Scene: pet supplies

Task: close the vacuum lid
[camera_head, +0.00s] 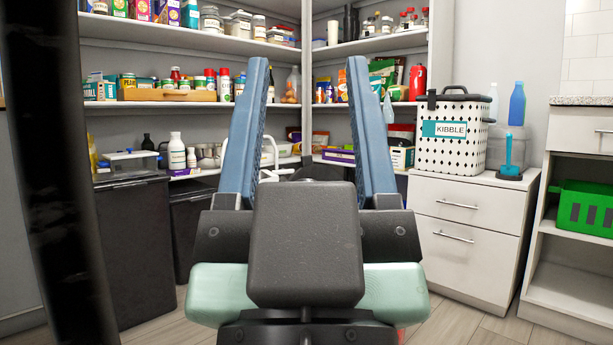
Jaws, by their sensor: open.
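My gripper (307,70) is in the middle of the view. Its two long blue fingers point away from me and stand wide apart, with nothing between them. No object is labelled as a vacuum. A white bin with black diamonds and a teal KIBBLE label (473,154) stands on the white drawer cabinet to the right of my gripper. Its dark-edged lid (462,96) has a black handle on top, and a black latch piece shows at its left edge. I cannot tell whether this lid is fully shut. My gripper is apart from the bin.
The white drawer cabinet (465,225) also bears a blue bottle (517,104) and a blue pump-like item (507,155). A green crate (585,209) sits on the right shelf. Dark bins (135,250) stand at left. Stocked shelves fill the back. A dark post blocks the far left.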

